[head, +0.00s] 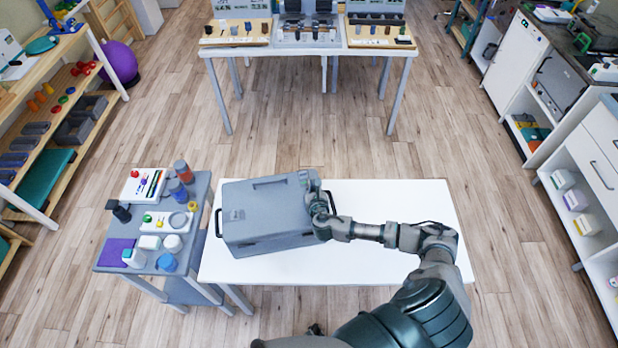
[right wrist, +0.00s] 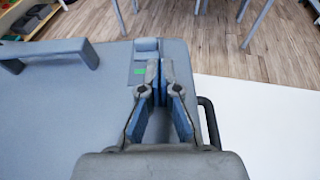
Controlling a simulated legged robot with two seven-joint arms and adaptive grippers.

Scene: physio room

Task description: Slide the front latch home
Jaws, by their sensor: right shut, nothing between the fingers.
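A closed grey case (head: 265,220) lies on the white table, with a bar handle on its lid and a handle at each side. In the right wrist view, a small latch (right wrist: 146,46) with a raised block sits near the lid's far right corner, on a plate with a green mark (right wrist: 140,76). I cannot tell whether it is the front latch. My right gripper (head: 310,183) is over that corner. Its fingertips (right wrist: 161,72) are together and empty, just beside the green mark; contact is unclear. My left gripper is not in view.
The white table (head: 400,205) is clear to the right of the case. A grey side table (head: 112,256) with bottles and small boxes stands close on the left. The case's right side handle (right wrist: 209,122) stands out beside my right gripper.

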